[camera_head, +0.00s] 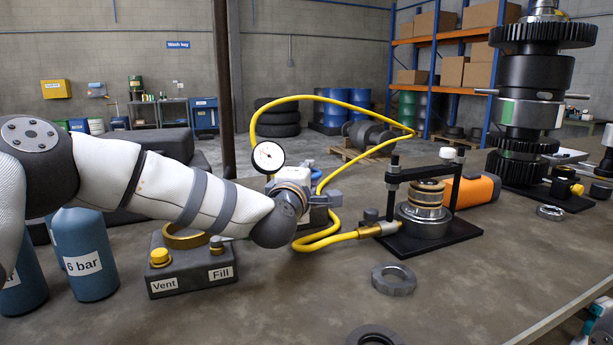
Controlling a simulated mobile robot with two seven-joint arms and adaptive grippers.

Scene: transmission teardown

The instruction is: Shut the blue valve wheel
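A small blue part (316,175), which looks like the valve wheel, shows just behind and right of my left gripper; most of it is hidden. My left gripper (322,199) is at the pump end of the yellow hose, below and right of the pressure gauge (268,157). Its wrist and body cover the valve area. I cannot tell whether its fingers touch the wheel or how far they are open. The yellow hose (345,239) loops up and back, and runs to the press fixture (426,224). My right gripper is not clearly seen.
A dark block labelled Vent and Fill (190,268) stands under my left forearm, beside blue 6 bar bottles (88,262). A loose metal ring (393,280) lies at front.

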